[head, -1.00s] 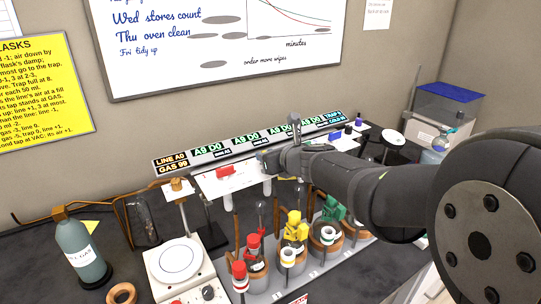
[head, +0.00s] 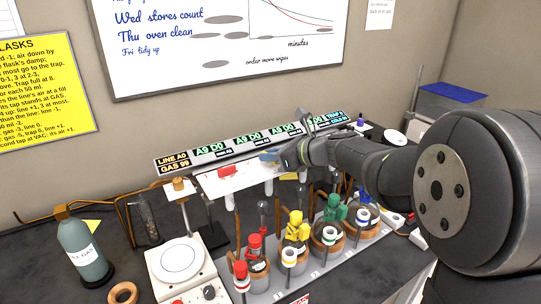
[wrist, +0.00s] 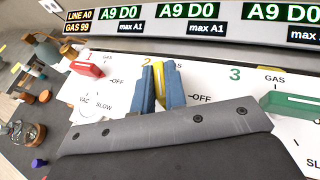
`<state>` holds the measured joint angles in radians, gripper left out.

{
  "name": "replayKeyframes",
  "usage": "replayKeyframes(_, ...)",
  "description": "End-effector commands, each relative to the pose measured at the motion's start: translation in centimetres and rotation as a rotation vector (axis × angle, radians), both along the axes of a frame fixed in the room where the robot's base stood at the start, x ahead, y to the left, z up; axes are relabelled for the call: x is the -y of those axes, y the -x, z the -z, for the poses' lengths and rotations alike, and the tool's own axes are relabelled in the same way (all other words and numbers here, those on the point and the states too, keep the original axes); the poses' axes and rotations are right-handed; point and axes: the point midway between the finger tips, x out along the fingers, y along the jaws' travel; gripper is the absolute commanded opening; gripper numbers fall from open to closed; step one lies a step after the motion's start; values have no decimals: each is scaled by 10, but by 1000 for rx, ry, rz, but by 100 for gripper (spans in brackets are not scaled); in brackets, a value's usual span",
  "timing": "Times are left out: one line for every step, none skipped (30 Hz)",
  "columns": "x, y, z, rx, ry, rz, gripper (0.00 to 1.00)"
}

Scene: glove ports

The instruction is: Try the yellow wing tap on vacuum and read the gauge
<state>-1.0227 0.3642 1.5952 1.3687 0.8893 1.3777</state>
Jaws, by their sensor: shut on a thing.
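The yellow wing tap (wrist: 158,76) stands on the white tap board under the number 2. My gripper (wrist: 160,90) has its blue fingers on either side of the tap and is shut on it. In the head view my gripper (head: 270,157) is at the board, and the yellow tap is hidden there. The tap's wing points up the wrist picture; the fingers hide part of its dial, with OFF to its right. The gauge strip (wrist: 185,20) reads LINE A0 and GAS 99. Display 2 (wrist: 188,13) reads A9 D0, above a "max A1" label.
The red tap (wrist: 88,68) is left of my gripper and the green tap (wrist: 283,103) is right. Below the board stand several flasks with coloured clamps, including a yellow clamp (head: 297,228). A gas bottle (head: 80,250) and a white hotplate (head: 180,258) stand left.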

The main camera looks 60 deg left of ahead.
Motion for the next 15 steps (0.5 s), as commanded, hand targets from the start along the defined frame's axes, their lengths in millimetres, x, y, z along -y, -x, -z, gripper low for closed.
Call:
replayKeyframes(-1, -2, 1, 0, 1, -44, 0)
replayKeyframes(-1, -3, 1, 1, 1, -73, 0)
replayKeyframes(-1, -3, 1, -1, 0, -109, 0)
replayKeyframes(-1, -3, 1, -1, 1, -138, 0)
replayKeyframes(-1, -3, 1, 0, 1, -168, 0)
replayKeyframes(-2, -3, 1, 0, 1, -205, 0)
replayKeyframes(-2, -4, 1, 0, 1, -235, 0)
replayKeyframes(-2, -4, 1, 1, 1, -263, 0)
replayKeyframes(-2, -4, 1, -1, 0, -302, 0)
replayKeyframes(-2, -4, 1, 0, 1, -330, 0)
replayKeyframes(-2, -4, 1, -1, 1, -358, 0)
replayKeyframes(-3, -4, 1, -1, 0, -396, 0)
replayKeyframes(-3, -4, 1, 0, 1, -425, 0)
replayKeyframes(-3, -4, 1, 0, 1, -452, 0)
replayKeyframes(-3, -4, 1, 0, 0, -489, 0)
